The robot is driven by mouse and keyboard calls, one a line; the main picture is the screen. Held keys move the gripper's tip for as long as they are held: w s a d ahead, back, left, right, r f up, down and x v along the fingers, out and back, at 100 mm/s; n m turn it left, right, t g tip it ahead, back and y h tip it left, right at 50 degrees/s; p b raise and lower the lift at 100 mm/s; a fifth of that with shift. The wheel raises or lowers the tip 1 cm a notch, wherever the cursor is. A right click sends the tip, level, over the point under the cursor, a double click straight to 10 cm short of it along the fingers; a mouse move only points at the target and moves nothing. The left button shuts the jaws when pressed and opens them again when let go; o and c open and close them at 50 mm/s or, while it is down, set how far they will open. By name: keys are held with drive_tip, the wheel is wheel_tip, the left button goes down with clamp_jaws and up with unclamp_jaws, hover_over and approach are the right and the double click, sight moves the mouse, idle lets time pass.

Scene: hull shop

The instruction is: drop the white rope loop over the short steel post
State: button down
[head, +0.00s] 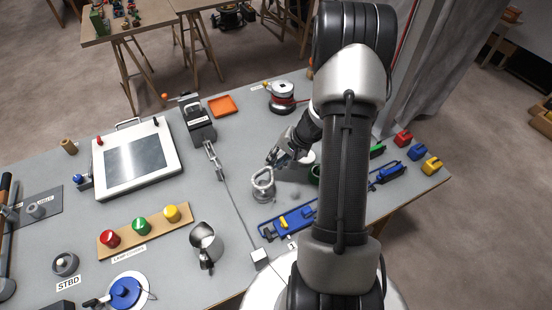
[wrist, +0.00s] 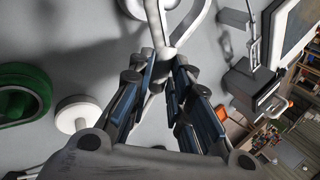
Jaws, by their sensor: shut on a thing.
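My gripper (head: 276,158) reaches down over the middle of the grey table. Its fingers are shut on the white rope loop (head: 262,177), which hangs out past the fingertips. In the wrist view, the loop (wrist: 166,46) is pinched between the two blue-padded fingers (wrist: 158,85) and its open part runs off the top edge. In the head view, a short grey steel piece, seemingly the post (head: 263,196), shows directly under the loop. I cannot tell whether the loop is around it or above it. The post is not clear in the wrist view.
A blue tray (head: 270,227) lies in front. A green ring (wrist: 22,92) and a white disc (wrist: 78,114) are beside the gripper. Bare table lies left of the loop.

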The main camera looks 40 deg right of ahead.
drive_tip(key=shift+f+p, duration=0.2)
drive_tip(key=shift+p, duration=0.1)
drive_tip(key=shift+f, duration=0.25)
drive_tip(key=shift+f+p, duration=0.35)
drive_tip(key=shift+f, duration=0.9)
idle(0.9)
drive_tip(key=shift+f, duration=0.35)
drive_tip(key=shift+f+p, duration=0.45)
drive_tip(key=shift+f, duration=0.15)
idle(0.4)
drive_tip(key=c, duration=1.4)
unclamp_jaws()
drive_tip(key=shift+o, duration=0.2)
